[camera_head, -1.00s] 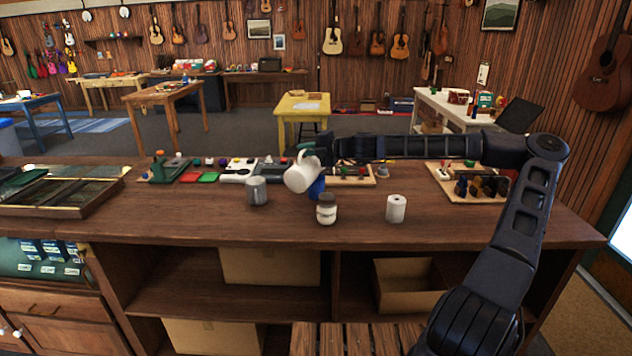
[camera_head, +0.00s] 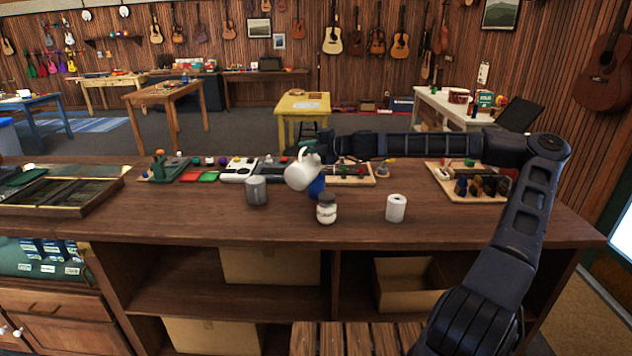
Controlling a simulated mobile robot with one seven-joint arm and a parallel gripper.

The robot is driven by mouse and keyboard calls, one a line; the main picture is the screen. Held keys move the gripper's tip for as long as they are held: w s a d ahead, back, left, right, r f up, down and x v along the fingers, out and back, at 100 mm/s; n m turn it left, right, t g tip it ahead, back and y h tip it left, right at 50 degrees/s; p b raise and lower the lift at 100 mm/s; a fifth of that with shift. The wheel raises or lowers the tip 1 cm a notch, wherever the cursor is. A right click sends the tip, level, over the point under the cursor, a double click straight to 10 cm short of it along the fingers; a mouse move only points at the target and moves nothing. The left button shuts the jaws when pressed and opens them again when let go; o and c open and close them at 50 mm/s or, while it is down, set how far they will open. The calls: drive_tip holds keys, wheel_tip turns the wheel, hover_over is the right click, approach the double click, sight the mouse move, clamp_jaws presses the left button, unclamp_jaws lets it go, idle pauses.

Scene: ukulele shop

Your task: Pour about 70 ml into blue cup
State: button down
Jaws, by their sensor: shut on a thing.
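A white jug (camera_head: 298,176) with a green upper part hangs tilted above the counter in the head view. My gripper (camera_head: 318,153) is shut on the jug at its upper right side. A blue cup (camera_head: 317,187) stands on the counter close to the jug, at its lower right. The jug partly covers the cup in the picture. The cup's inside is hidden and no stream of liquid can be made out.
A grey mug (camera_head: 256,190) stands left of the jug. A small jar (camera_head: 326,209) and a white roll (camera_head: 396,208) stand in front. Trays of parts line the back of the counter (camera_head: 180,220). Its front left is clear.

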sight(298, 164)
drive_tip(key=shift+w+d+r+m+p, duration=0.1)
drive_tip(key=shift+w+r+m+p, duration=0.05)
drive_tip(key=shift+w+m+p, duration=0.15)
idle(1.1)
drive_tip(key=s+n, duration=0.1)
drive_tip(key=s+a+f+n, duration=0.1)
drive_tip(key=s, duration=0.1)
drive_tip(key=s+a+f+n, duration=0.1)
drive_tip(key=s, duration=0.1)
drive_tip(key=shift+s+a+f+t, duration=0.2)
drive_tip(key=shift+a+f+t, duration=0.05)
drive_tip(key=shift+t, duration=0.15)
drive_tip(key=shift+s+a+f+n, duration=0.15)
drive_tip(key=shift+s+f+n, duration=0.25)
drive_tip(key=shift+n, duration=0.2)
idle(1.3)
drive_tip(key=shift+s+a+f+n+t, duration=0.3)
drive_tip(key=shift+s+f+n, duration=0.2)
drive_tip(key=shift+f, duration=0.15)
drive_tip(key=shift+s+a+f+n+t+b, duration=0.45)
drive_tip(key=shift+s+a+f+n, duration=0.15)
drive_tip(key=shift+s+f+n, duration=1.05)
drive_tip(key=shift+s+a+f+n+t+b, duration=0.35)
drive_tip(key=shift+s+a+f+n, duration=0.3)
drive_tip(key=shift+s+f+n, duration=0.95)
drive_tip(key=shift+s+a+f+n+t+b, duration=0.5)
drive_tip(key=shift+f+n, duration=0.7)
drive_tip(key=shift+n, duration=1.05)
